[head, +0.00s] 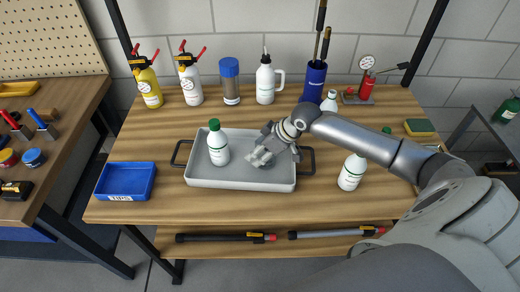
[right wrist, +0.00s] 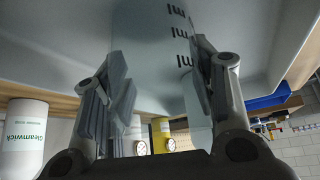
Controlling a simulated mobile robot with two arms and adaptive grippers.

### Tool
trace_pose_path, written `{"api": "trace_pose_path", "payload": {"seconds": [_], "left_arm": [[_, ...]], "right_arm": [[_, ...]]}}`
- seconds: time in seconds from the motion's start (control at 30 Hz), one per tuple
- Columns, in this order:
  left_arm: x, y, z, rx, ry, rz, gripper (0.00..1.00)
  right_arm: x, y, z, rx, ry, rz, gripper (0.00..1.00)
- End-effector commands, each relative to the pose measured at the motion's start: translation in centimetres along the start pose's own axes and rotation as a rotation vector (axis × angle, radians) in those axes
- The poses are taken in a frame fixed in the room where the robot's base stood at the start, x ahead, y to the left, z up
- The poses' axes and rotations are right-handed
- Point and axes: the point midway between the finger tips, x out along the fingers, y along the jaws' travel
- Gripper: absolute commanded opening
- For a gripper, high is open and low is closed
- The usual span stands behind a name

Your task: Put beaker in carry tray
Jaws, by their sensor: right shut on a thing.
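The carry tray (head: 232,185) is light grey with dark handles and sits mid-table in the head view. My right gripper (head: 262,156) reaches down into its right half. In the right wrist view, my right gripper (right wrist: 160,78) is shut on the clear beaker (right wrist: 155,40), whose mL marks show between the fingers. The beaker is inside the tray area, with the pale tray behind it. I cannot tell whether its base touches the tray floor. In the head view the gripper largely hides the beaker. My left gripper is not in view.
A white bottle with a green cap (head: 218,145) stands in the tray's left half. Another white bottle (head: 352,172) stands right of the tray. A blue bin (head: 126,180) lies to the left. Several bottles and a blue tool holder (head: 314,82) line the back.

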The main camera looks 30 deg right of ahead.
Motion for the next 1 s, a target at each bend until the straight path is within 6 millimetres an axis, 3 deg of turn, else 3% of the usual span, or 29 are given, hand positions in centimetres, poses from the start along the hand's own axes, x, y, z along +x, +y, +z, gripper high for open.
{"api": "trace_pose_path", "payload": {"seconds": [0.1,0.13,0.3,0.7,1.0], "left_arm": [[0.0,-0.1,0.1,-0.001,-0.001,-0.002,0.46],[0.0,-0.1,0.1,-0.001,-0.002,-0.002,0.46],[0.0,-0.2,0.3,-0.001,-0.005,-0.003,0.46],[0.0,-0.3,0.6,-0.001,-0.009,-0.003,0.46],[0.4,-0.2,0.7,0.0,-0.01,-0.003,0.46]], "right_arm": [[0.2,0.0,0.1,0.0,0.0,0.0,0.28],[0.2,0.0,0.1,0.0,0.0,0.0,0.55],[0.2,0.0,0.1,0.0,0.0,0.0,0.74],[-0.4,0.1,0.0,0.0,0.0,0.001,0.74],[-5.5,0.1,0.1,-0.003,-0.003,0.004,0.74]]}}
